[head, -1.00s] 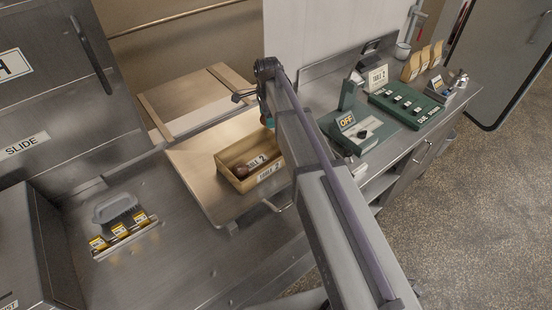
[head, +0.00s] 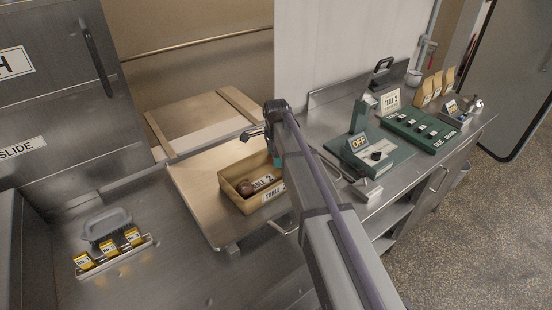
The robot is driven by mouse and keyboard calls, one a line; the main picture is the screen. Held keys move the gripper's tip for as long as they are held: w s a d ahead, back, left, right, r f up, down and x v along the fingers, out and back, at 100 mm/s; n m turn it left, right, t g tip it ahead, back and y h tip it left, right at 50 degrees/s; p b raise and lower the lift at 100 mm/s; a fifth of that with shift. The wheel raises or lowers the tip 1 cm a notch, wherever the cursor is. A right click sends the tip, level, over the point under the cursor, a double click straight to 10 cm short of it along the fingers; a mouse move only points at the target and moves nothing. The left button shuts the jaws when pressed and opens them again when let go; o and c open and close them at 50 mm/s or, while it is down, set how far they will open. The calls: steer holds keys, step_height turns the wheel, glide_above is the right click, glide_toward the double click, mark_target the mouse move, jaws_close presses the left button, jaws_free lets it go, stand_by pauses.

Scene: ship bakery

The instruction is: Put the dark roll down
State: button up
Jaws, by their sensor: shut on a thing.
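A dark brown roll (head: 245,188) lies in the left part of a shallow tan box (head: 258,208) with a "TABLE 2" label on its front. A second "2" card lies inside the box beside the roll. My gripper (head: 277,160) shows only as a small teal part below the wrist, over the back right corner of the box. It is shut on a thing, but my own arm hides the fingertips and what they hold. I see no finger touching the roll in the box.
The box stands on a pale board (head: 205,200). A rack of yellow tags (head: 112,250) and a grey brush (head: 106,226) are at lower left.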

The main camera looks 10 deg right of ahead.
steer(key=shift+f+b, duration=0.55)
steer(key=shift+f, duration=0.1)
steer(key=o, duration=0.9)
step_height(320, 180, up, 14)
steer(key=p, duration=1.4)
steer(key=s+n, duration=1.7)
steer(key=s, duration=0.8)
steer(key=shift+s+f+b, duration=0.15)
steer(key=shift+f+b, duration=0.2)
